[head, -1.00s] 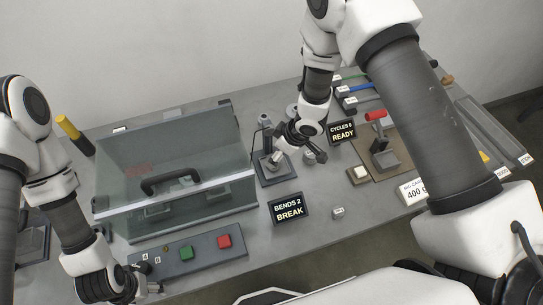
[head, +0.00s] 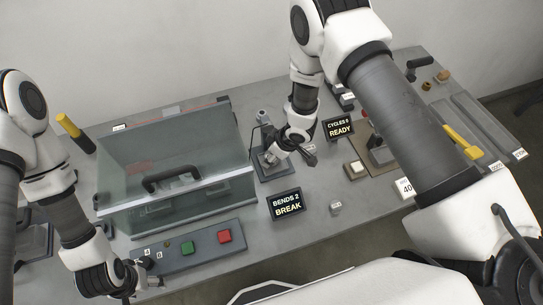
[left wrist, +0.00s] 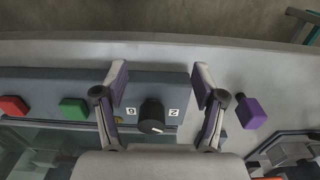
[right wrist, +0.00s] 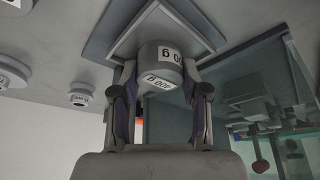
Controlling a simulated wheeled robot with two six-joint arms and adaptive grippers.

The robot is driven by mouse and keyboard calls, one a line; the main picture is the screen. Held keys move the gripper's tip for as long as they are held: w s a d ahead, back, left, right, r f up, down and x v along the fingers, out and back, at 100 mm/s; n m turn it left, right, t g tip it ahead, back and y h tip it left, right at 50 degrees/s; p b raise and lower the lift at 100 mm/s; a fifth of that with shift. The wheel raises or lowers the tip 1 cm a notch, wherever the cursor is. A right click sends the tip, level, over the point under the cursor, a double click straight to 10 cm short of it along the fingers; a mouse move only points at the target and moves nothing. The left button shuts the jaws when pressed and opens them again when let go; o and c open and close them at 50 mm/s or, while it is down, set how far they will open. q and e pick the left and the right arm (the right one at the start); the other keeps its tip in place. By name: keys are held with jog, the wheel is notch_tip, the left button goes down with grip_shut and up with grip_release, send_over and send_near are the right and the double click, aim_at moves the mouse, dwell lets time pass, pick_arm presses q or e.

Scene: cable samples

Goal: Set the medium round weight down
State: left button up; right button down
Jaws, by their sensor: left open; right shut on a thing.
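The medium round weight (right wrist: 160,62) is a grey cylinder with a white label, partly legible as "00 g". My right gripper (right wrist: 160,80) is shut on it in the right wrist view. A square grey plate (right wrist: 115,45) lies right beyond the weight; I cannot tell whether they touch. In the head view my right gripper (head: 297,147) is over the small stand (head: 270,168) right of the clear box, and the held weight is hard to make out. My left gripper (left wrist: 160,88) is open, its fingers on either side of a black knob (left wrist: 152,115), apart from it.
The clear lidded box (head: 172,190) stands left of the stand. The control panel (head: 205,248) with green and red buttons is in front. The BREAK display (head: 286,204) and a small weight (head: 336,208) stand near the front edge. Other round weights (right wrist: 80,97) show in the right wrist view.

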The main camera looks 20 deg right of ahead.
jog(key=shift+r, duration=0.1)
pick_arm(q)
jog(key=shift+f, duration=0.2)
pick_arm(e)
notch_tip(320, 180, up, 9)
jog(key=shift+w+f, duration=0.1)
jog(key=shift+f, duration=0.1)
pick_arm(q)
notch_tip(320, 180, up, 2)
jog(key=shift+r+p, duration=0.2)
jog(key=shift+p, duration=0.8)
pick_arm(e)
notch_tip(320, 180, up, 9)
jog(key=shift+r+n, duration=0.15)
jog(key=shift+n, duration=0.15)
